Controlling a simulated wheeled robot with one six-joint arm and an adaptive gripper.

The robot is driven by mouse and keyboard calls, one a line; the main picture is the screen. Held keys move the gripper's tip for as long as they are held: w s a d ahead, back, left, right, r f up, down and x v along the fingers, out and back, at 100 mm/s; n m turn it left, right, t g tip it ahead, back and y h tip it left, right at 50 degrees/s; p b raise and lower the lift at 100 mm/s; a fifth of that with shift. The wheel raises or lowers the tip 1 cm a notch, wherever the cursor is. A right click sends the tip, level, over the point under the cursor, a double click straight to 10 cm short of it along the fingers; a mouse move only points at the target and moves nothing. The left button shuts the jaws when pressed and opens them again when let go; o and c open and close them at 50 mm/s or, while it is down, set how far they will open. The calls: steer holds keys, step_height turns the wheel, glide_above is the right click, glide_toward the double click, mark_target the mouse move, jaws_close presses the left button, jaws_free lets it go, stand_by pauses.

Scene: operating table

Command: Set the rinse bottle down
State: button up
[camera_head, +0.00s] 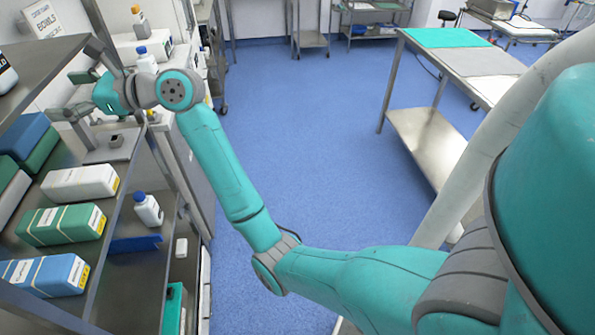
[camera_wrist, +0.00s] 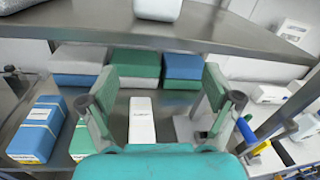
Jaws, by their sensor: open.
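My gripper (camera_head: 75,95) is open and empty at the left of the head view, at shelf level between the upper shelf and the lower boards. In the wrist view its two fingers (camera_wrist: 163,100) stand wide apart with a gap between them. Several white bottles show, and I cannot tell which is the rinse bottle. One with a blue cap (camera_head: 148,210) stands upright on a lower shelf in the head view, apart from my gripper. Another blue-capped bottle (camera_head: 147,62) stands behind my wrist. A white bottle with a dark label (camera_head: 6,76) is cut off on the upper shelf.
A white box (camera_head: 80,183), a green box (camera_head: 62,223) and a blue box (camera_head: 45,274) lie on the shelf below my gripper. In the wrist view the white box (camera_wrist: 141,122) shows between the fingers, farther off. The upper shelf (camera_wrist: 200,36) overhangs. The blue floor (camera_head: 300,130) is clear.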

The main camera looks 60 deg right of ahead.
steer(key=s+a+f+n+h, duration=0.15)
steer(key=s+f, duration=0.25)
steer(key=f, duration=0.5)
steer(key=s+a+f+n+h, duration=0.15)
steer(key=s+f, duration=0.25)
steer(key=f, duration=0.6)
steer(key=s+f+n+h, duration=0.2)
steer(key=s+f+h, duration=0.15)
steer(key=f, duration=0.55)
steer(key=s+a+f+n+h, duration=0.1)
steer(key=s+f+n, duration=0.3)
steer(key=s, duration=0.5)
steer(key=s+a+f+n+h, duration=0.1)
steer(key=s+f+n, duration=0.2)
steer(key=s+f, duration=0.45)
steer(key=s+a+r+n, duration=0.1)
steer(key=s+r+n, duration=0.2)
steer(key=s+n, duration=0.5)
steer(key=s+a+r+n+g, duration=0.1)
steer(key=s+r+n, duration=0.2)
steer(key=s+n, duration=0.5)
steer(key=s, duration=1.3)
steer(key=shift+s+a+r, duration=0.15)
steer(key=shift+s+a, duration=0.05)
steer(key=shift+a, duration=0.2)
